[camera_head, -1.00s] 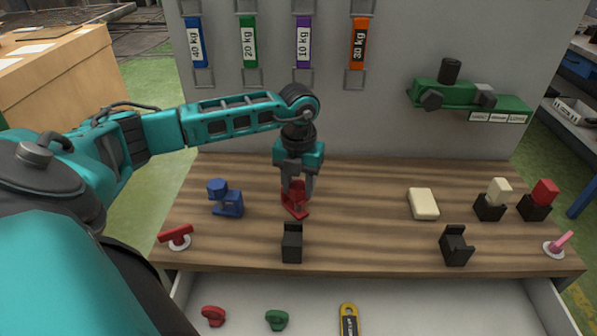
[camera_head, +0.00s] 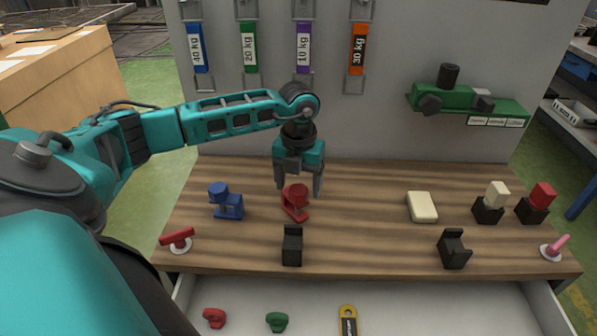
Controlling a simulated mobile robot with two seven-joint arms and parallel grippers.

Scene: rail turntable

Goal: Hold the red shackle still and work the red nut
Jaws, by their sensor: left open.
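The red shackle (camera_head: 293,212) stands on the wooden bench top, left of the middle. A round red part on top of it looks like the red nut (camera_head: 298,190). My left gripper (camera_head: 298,188) points down at the shackle from above. Its fingers are spread wide, one on each side of the nut, with gaps visible, so it is open and empty. Whether the fingertips touch anything is hard to tell. My right gripper is not in view.
A blue shackle (camera_head: 226,201) stands to the left, a red T-handle (camera_head: 177,238) on a white disc nearer. Black holders (camera_head: 292,246) (camera_head: 454,249) stand in front. A cream block (camera_head: 422,207) lies right. The open drawer (camera_head: 420,305) holds red and green parts. The bench middle is clear.

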